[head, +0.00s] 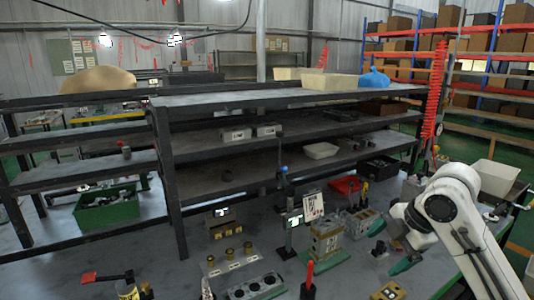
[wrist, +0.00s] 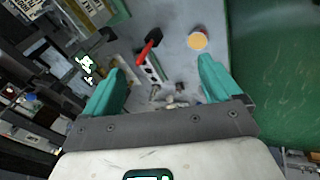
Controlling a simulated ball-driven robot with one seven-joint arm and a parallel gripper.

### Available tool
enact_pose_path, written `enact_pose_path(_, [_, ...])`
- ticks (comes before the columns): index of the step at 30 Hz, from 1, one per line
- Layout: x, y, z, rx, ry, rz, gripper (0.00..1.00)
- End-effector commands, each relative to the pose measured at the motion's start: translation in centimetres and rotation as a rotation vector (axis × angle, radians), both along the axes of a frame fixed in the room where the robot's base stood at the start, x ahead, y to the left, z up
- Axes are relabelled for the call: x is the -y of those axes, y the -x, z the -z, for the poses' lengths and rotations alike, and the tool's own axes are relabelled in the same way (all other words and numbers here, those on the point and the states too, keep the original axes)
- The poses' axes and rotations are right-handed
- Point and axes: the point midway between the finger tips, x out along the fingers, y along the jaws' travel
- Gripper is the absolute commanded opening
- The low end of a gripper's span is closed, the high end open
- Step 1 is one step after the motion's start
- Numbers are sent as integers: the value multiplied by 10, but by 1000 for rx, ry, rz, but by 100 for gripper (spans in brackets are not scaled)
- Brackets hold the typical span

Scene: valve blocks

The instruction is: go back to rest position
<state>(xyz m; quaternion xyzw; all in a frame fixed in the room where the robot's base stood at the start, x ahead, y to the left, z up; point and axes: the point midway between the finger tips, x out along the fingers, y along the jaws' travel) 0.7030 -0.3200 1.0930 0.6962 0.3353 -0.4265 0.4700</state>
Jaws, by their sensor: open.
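My gripper (head: 396,238) is at the right of the head view, at the end of my white arm, over the right part of the workbench. In the wrist view its two teal fingers (wrist: 161,72) stand wide apart with nothing held between them. A metal valve block (head: 327,240) and a second one (head: 361,223) stand on the bench to the left of my gripper. Another brassy block (head: 388,291) shows at the bottom edge, partly cut off.
A grey shelf rack (head: 290,98) rises behind the bench (head: 190,270). A red-handled tool (head: 308,278), a dark strip with round sockets (head: 256,287) and a red tray (head: 347,184) are on the bench. A round orange-topped item (wrist: 197,41) lies beyond the fingers.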

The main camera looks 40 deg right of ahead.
Motion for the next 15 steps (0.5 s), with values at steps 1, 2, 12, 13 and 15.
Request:
enact_pose_path(1, [-26, -20, 6, 40, -58, 25, 91])
enact_pose_path(2, [-38, -29, 9, 59, -88, 51, 91])
enact_pose_path(12, [-165, -66, 75, 74, -437, 404, 91])
enact_pose_path(13, [-176, -64, 84, 59, -462, 439, 91])
enact_pose_path(15, [-199, -55, 106, 18, -511, 524, 91])
